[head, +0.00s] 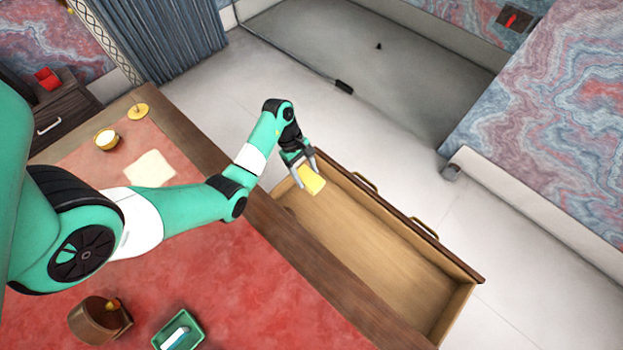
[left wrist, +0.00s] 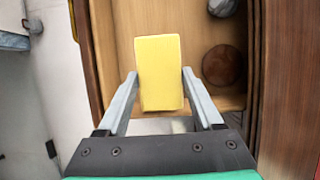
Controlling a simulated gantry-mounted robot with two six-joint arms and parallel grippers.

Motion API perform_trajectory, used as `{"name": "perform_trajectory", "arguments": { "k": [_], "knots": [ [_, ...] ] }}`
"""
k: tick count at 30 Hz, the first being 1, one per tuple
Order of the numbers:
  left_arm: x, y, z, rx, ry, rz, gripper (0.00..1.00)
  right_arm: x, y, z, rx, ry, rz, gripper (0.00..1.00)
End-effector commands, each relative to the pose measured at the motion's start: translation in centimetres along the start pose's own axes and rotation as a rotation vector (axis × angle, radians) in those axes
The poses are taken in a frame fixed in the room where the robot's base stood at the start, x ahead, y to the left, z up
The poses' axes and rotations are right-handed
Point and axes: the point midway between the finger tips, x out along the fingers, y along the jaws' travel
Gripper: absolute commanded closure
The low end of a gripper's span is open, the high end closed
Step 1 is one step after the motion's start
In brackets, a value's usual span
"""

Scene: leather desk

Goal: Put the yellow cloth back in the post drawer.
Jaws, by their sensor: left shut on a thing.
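The yellow cloth (head: 313,181) is a small folded-looking block between the fingers of my left gripper (head: 307,176). It also shows in the left wrist view (left wrist: 159,72), with a finger on each side of it. The post drawer (head: 385,245) is pulled out from the desk, its wooden floor mostly bare. My left gripper is shut on the cloth over the drawer's upper-left end; its exact height above the floor is hard to tell. My right gripper is not in view.
In the left wrist view a round brown thing (left wrist: 222,66) lies in the drawer. Pale floor (head: 545,262) lies beyond the drawer.

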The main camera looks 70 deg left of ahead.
Motion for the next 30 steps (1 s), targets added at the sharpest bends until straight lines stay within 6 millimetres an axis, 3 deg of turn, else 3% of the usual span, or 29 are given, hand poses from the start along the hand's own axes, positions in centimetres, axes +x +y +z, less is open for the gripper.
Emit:
{"name": "perform_trajectory", "arguments": {
  "k": [5,12,19,25,30],
  "knots": [
    [0.9,0.0,-0.5,0.002,0.000,-0.001,0.84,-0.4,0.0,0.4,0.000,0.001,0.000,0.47],
    [5.5,-0.1,-2.3,0.001,0.000,-0.001,0.84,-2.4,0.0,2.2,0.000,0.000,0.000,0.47],
    [6.2,0.0,-2.7,0.000,0.001,-0.001,0.84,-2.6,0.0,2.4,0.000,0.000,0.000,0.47],
    [9.3,0.0,-4.0,0.001,0.002,0.000,0.84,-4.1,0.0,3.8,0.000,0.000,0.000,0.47],
    [9.2,0.0,-3.9,0.001,0.002,0.001,0.84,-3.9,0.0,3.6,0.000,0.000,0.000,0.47]
  ]
}}
